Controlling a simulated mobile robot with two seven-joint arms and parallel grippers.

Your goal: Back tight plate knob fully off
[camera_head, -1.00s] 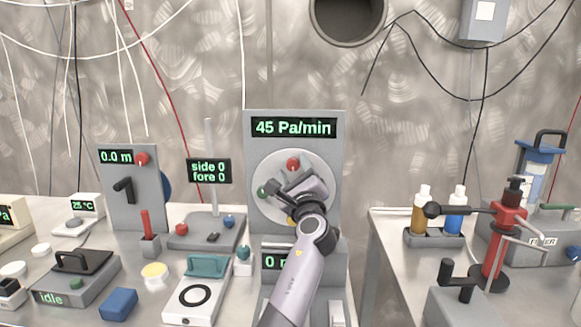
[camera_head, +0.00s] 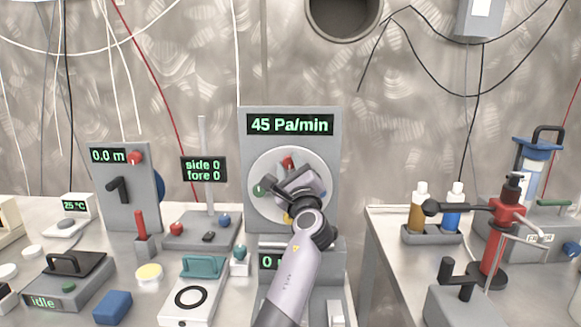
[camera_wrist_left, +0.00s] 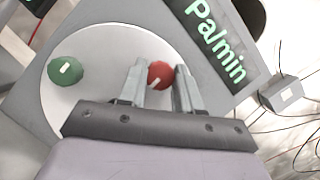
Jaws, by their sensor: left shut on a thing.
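The round pale plate (camera_head: 262,168) is on the front of a grey upright panel whose display reads "45 Pa/min". A red knob (camera_head: 287,162) is at its top, a green knob (camera_head: 259,191) at its left and a yellow knob (camera_head: 288,218) low down, partly hidden. My left gripper (camera_head: 290,173) is in front of the plate. The green knob (camera_wrist_left: 66,72) stands clear to the left. My gripper hides much of the plate's middle. My right gripper is not in view.
A lower display (camera_head: 271,262) is partly hidden by my arm. Left of the panel, a white device with a teal handle (camera_head: 203,266) and a post with a "side 0 fore 0" display (camera_head: 204,169) stand close. A gap separates the right bench, with bottles (camera_head: 418,212) and a red clamp (camera_head: 507,217).

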